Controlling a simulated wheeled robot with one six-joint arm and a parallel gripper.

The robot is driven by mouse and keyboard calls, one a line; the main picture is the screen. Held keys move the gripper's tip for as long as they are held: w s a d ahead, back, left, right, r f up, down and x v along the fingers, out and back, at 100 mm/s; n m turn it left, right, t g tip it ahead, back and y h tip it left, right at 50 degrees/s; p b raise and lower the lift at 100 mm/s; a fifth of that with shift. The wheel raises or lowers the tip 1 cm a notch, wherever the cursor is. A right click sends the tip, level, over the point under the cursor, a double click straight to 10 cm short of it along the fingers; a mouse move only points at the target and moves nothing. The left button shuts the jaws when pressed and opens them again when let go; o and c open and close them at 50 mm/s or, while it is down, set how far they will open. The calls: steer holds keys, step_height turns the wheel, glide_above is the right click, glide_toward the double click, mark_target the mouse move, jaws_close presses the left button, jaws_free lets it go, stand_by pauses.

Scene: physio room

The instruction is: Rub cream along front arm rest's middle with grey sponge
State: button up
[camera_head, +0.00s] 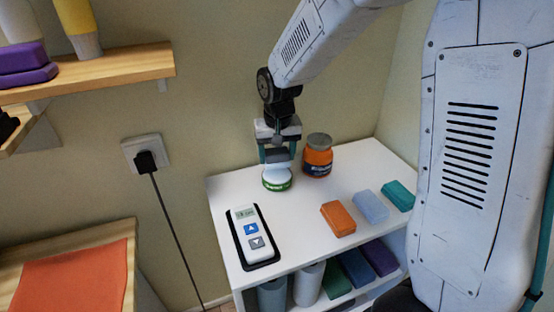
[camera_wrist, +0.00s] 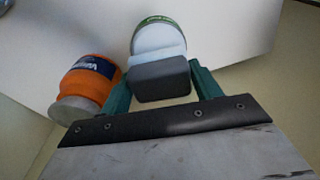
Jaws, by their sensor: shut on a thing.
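My gripper (camera_head: 277,155) is shut on the grey sponge (camera_wrist: 162,82), which sits between its teal fingers in the wrist view. The gripper points down over the cream tin (camera_head: 277,184), a low round tin with a green band, on the white shelf unit's top. In the wrist view the tin's pale round top (camera_wrist: 158,40) lies just beyond the sponge. The sponge is at or very close to the cream; I cannot tell if they touch. I cannot make out an arm rest for certain in either view.
An orange jar with a grey lid (camera_head: 317,160) stands close right of the tin. The white unit (camera_head: 295,215) also bears a remote in a black holder (camera_head: 251,238) and orange, light blue and teal blocks (camera_head: 338,218). An orange pad on wood (camera_head: 75,280) is at lower left.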

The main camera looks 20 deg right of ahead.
mark_target(277, 150)
steer(key=shift+r, duration=2)
